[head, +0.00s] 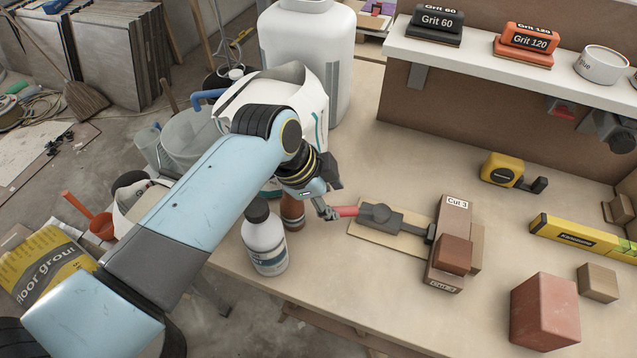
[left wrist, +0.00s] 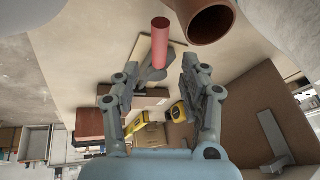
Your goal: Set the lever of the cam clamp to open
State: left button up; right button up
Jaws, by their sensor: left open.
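The cam clamp (head: 382,217) is dark grey and sits on a thin wooden plate (head: 400,240) on the bench. Its lever has a red handle (head: 347,211) pointing left, toward my gripper. My left gripper (head: 328,212) is at the free end of the handle, partly hidden by my wrist. In the left wrist view, the gripper (left wrist: 160,72) has its fingers spread, with the red handle (left wrist: 160,42) in line with the gap between them. I cannot tell whether a finger touches it. The clamp's far end meets the wooden Cut 3 block (head: 455,222). My right gripper is not seen.
A white bottle (head: 264,240) and a brown bottle (head: 292,212) stand close to my left gripper. A tape measure (head: 502,170), a yellow level (head: 575,235) and a red block (head: 545,312) lie further right.

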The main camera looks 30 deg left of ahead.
pick_arm(q)
jog(key=v, duration=0.6)
jog(key=shift+r, duration=0.2)
jog(key=shift+s, duration=0.15)
